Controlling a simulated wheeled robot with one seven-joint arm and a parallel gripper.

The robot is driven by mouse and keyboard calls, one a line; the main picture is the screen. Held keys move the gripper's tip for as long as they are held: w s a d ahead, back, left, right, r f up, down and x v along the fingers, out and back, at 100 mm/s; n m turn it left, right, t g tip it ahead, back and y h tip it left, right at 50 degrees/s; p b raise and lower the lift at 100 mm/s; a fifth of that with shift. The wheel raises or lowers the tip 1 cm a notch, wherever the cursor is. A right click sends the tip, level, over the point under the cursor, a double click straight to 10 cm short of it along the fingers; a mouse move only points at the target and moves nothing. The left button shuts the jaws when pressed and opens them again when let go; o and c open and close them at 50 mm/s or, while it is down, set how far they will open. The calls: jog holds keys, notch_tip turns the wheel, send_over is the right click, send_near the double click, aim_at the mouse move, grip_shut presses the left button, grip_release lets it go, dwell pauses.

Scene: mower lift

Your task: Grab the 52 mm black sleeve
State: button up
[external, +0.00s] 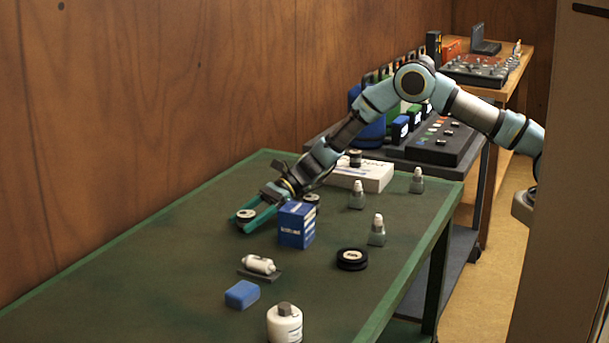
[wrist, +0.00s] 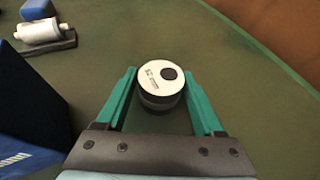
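A short black sleeve with a white printed top and a dark round spot (wrist: 160,82) stands upright between my gripper's teal fingers (wrist: 161,75) in the wrist view. The size on its label is too small to read. My gripper is open around it, a finger on each side close to its wall, with narrow gaps showing. In the external view the sleeve (external: 246,215) shows between the fingers (external: 250,217) at table height. Similar black pieces are a wide one (external: 352,259) at the right, one on the white box (external: 355,158) and one partly hidden (external: 311,198).
A blue box (external: 297,226) stands close beside my gripper, also at left in the wrist view (wrist: 25,120). A white cylinder on a cradle (external: 259,266), blue block (external: 242,294) and white bottle (external: 285,323) stand nearer the camera. The green table's (external: 130,260) left part is clear.

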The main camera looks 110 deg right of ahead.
grip_shut()
dwell(0.3)
jog(key=shift+r, duration=0.1)
